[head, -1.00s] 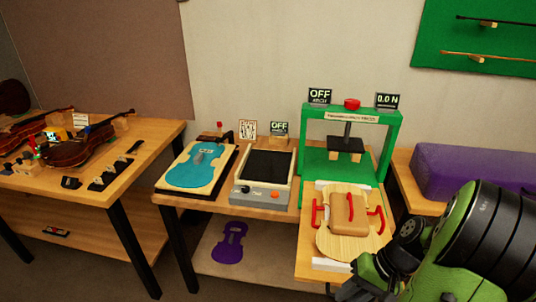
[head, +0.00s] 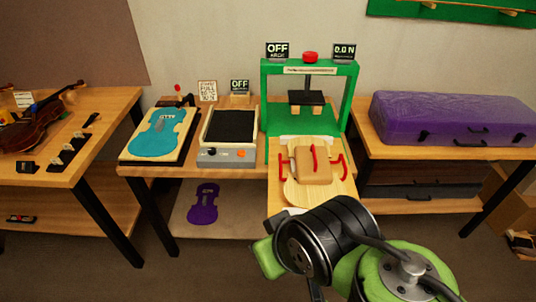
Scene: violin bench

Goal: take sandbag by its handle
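The sandbag (head: 314,170) is a tan block with a red handle (head: 315,156) on its top. It rests on a pale wooden violin plate (head: 303,197) in front of the green press. Red side handles (head: 283,167) stand to its left and right. My green and black arm reaches in from the bottom right, its wrist just in front of the plate's near end. My gripper's fingers are hidden behind the wrist, so I cannot see whether they are open or shut. The sandbag sits apart from the visible arm.
The green press (head: 353,85) stands behind the sandbag. A hot plate (head: 229,135) and a blue violin form (head: 163,133) lie to its left on the bench. A purple case (head: 450,118) lies on the right table.

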